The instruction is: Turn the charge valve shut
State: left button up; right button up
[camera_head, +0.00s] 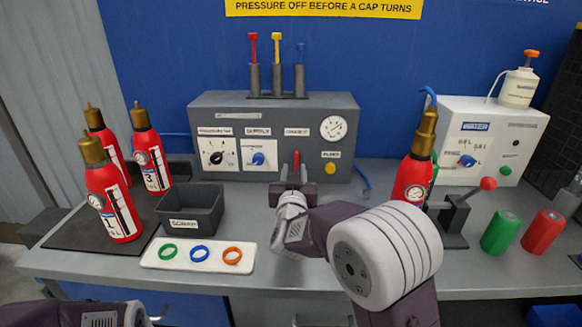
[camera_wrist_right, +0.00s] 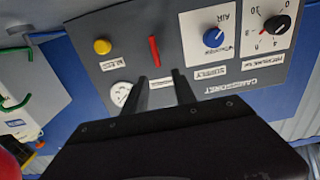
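The charge valve (camera_head: 296,160) is a red lever on the grey panel (camera_head: 225,104), below the CHARGE label, and stands about upright. In the right wrist view the panel is upside down and the red lever (camera_wrist_right: 154,51) stands slightly tilted. My right gripper (camera_head: 295,183) is in front of the panel, just below the lever in the head view. In the right wrist view its two dark fingers (camera_wrist_right: 160,76) are apart with nothing between them, and the lever shows beyond their tips. My left gripper is out of view; only part of my left arm shows at the bottom left.
The blue supply knob (camera_head: 258,159), black regulator knob (camera_head: 216,158) and yellow button (camera_head: 330,168) are close by. Red extinguishers (camera_head: 109,195) stand left, another (camera_head: 412,170) right in a stand. A scrap bin (camera_head: 190,207) and ring tray (camera_head: 152,261) are in front.

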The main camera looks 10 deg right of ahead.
aim_at(296, 155)
jog(key=x, duration=0.9)
jog(key=shift+d, duration=0.2)
grip_shut()
